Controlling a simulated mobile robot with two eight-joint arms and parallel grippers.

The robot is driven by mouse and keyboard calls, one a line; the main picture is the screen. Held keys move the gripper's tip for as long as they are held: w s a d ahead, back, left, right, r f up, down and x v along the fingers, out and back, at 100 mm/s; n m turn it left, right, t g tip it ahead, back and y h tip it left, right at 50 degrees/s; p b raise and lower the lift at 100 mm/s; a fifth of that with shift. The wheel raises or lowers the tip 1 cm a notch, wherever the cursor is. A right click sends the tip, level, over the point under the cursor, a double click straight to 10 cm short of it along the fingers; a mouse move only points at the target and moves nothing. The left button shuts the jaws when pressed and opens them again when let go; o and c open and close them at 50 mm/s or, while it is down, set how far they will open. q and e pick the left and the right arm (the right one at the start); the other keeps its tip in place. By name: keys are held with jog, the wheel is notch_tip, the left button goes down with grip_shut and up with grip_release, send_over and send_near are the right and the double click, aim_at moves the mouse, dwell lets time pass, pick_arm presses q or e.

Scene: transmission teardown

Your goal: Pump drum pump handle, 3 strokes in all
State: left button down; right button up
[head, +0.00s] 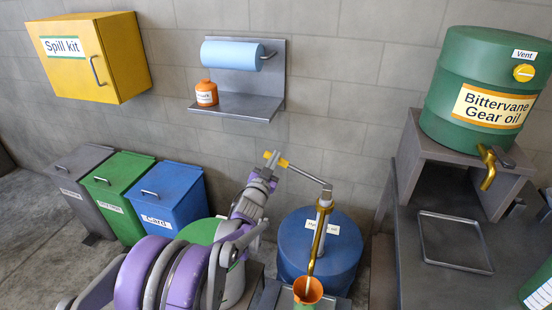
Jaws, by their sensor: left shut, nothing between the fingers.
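The blue drum (300,250) stands on the floor near the middle, with a pump (323,215) upright on its top. The pump handle (307,174) slopes up and left from the pump head to a yellow grip. My left gripper (273,160) is at the grip end of the handle, its fingers shut with nothing between them. Whether it touches the grip is hard to tell. The gold spout (313,252) hangs down over an orange funnel (308,290) at the bottom edge. My right gripper is out of view.
Grey, green (119,190) and blue (168,197) bins stand left of my arm. A yellow spill kit cabinet (110,60) and a shelf (236,108) hang on the wall. A bench with a green oil drum (465,60) and tray (455,262) is at the right.

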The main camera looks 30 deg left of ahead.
pick_arm(q)
notch_tip(320, 180, down, 10)
jog(key=a+n+y+b, duration=0.1)
jog(key=a+n+b, duration=0.1)
jog(key=n+b, duration=0.4)
jog(key=shift+s+r, duration=0.25)
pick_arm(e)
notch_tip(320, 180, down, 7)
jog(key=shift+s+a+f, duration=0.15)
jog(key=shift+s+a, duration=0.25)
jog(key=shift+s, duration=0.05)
